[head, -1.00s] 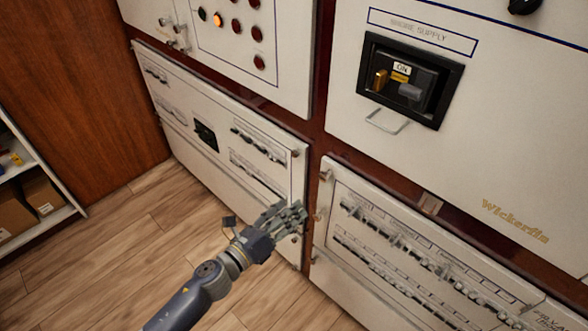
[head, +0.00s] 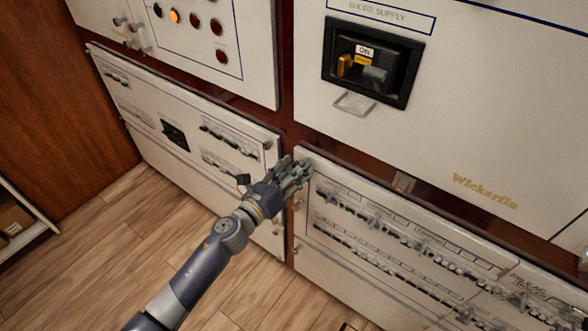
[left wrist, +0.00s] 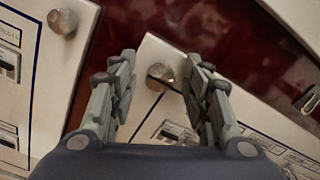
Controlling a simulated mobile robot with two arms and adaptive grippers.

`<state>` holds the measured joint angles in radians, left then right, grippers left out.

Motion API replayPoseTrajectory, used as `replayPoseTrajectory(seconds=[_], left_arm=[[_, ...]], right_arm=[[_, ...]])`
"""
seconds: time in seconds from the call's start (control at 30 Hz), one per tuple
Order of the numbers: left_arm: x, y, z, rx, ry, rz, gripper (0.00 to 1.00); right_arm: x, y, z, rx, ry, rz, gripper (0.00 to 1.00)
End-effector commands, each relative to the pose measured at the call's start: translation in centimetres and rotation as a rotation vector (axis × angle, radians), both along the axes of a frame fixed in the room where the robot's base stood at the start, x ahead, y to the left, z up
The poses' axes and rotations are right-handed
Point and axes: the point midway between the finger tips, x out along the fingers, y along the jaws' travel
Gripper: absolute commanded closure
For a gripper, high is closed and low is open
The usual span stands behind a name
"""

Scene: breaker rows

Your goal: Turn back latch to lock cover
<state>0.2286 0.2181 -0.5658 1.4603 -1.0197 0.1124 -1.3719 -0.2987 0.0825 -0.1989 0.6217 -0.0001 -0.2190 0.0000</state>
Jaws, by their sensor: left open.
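My left gripper (head: 294,172) is open at the upper left corner of the lower right breaker cover (head: 345,262). In the left wrist view, the open fingers of my left gripper (left wrist: 159,62) stand on either side of a round metal latch knob (left wrist: 160,76) at that cover's corner. Its contact with the fingers cannot be told. In the head view the hand hides this knob. A lower latch (head: 297,205) sits on the same cover's left edge. The lower left cover (head: 190,165) has a similar knob (left wrist: 62,22) at its upper right corner. My right gripper is not in view.
Dark red framing (left wrist: 205,35) separates the panels. Wooden floor (head: 120,255) lies open at lower left, with a shelf (head: 22,228) beyond.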

Motion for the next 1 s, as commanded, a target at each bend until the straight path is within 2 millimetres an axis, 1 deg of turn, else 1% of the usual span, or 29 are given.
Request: replayPoseTrajectory(seconds=[0.23,0.27,0.3,0.37,0.4,0.43,0.47,0.77,1.0], left_arm=[[0.1,-0.1,0.0,0.000,0.001,0.000,0.56],[0.1,-0.1,0.0,0.000,0.001,0.000,0.60],[0.1,-0.1,0.0,0.000,0.001,0.000,0.69],[0.0,-0.1,0.0,0.000,0.001,0.000,0.83],[0.0,-0.1,0.0,0.000,0.001,0.000,0.92],[0.0,-0.1,0.0,-0.001,0.001,0.000,0.99],[0.0,-0.1,0.0,-0.001,0.001,0.000,1.00],[0.1,0.0,0.0,-0.015,0.012,0.001,1.00],[0.1,0.0,0.0,-0.102,0.075,0.001,1.00]], right_arm=[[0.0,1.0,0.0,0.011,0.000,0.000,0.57],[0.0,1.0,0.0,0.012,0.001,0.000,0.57],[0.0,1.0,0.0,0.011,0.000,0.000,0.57],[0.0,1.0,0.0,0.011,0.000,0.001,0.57],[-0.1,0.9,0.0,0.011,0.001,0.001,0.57],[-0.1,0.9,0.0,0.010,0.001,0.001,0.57],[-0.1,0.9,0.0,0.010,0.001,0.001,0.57],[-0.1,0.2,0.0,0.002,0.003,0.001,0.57],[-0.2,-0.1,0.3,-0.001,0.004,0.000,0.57]])
